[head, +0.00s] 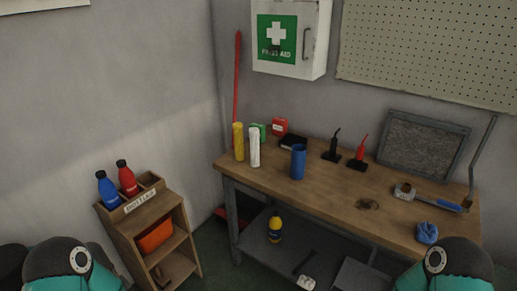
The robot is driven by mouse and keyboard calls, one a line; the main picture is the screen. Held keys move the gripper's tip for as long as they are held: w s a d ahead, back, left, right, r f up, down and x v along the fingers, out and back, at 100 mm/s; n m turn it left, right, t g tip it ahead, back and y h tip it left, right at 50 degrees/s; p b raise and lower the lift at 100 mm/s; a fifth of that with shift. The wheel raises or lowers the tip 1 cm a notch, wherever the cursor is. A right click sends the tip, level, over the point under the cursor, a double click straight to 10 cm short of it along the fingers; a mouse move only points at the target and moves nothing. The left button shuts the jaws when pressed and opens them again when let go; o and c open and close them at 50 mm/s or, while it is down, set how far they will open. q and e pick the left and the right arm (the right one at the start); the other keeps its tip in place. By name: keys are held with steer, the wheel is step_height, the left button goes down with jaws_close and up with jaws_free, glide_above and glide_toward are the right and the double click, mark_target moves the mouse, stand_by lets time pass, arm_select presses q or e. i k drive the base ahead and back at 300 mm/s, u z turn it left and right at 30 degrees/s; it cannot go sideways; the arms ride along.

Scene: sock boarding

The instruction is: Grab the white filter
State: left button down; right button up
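The white filter (255,148) is an upright white cylinder near the left end of the wooden workbench (330,207). A yellow cylinder (238,142) stands close to its left, and a blue cylinder (298,162) stands farther to its right. Only rounded dark and teal parts of my two arms show at the bottom left and bottom right corners. Neither gripper can be seen, and both arm parts are well apart from the white filter.
Behind the filter are a green box (259,130), a red item (279,127) and a black item (293,142). A wooden shelf unit (163,222) with blue and red bottles stands at left. The bench front between the blue cylinder and the blue crumpled item (427,233) is mostly clear.

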mark_target(254, 131)
steer(key=i, duration=0.9)
steer(key=z, duration=0.05)
steer(key=k, duration=1.25)
steer(key=u, duration=0.45)
steer(key=i, duration=1.75)
steer(key=u, duration=0.05)
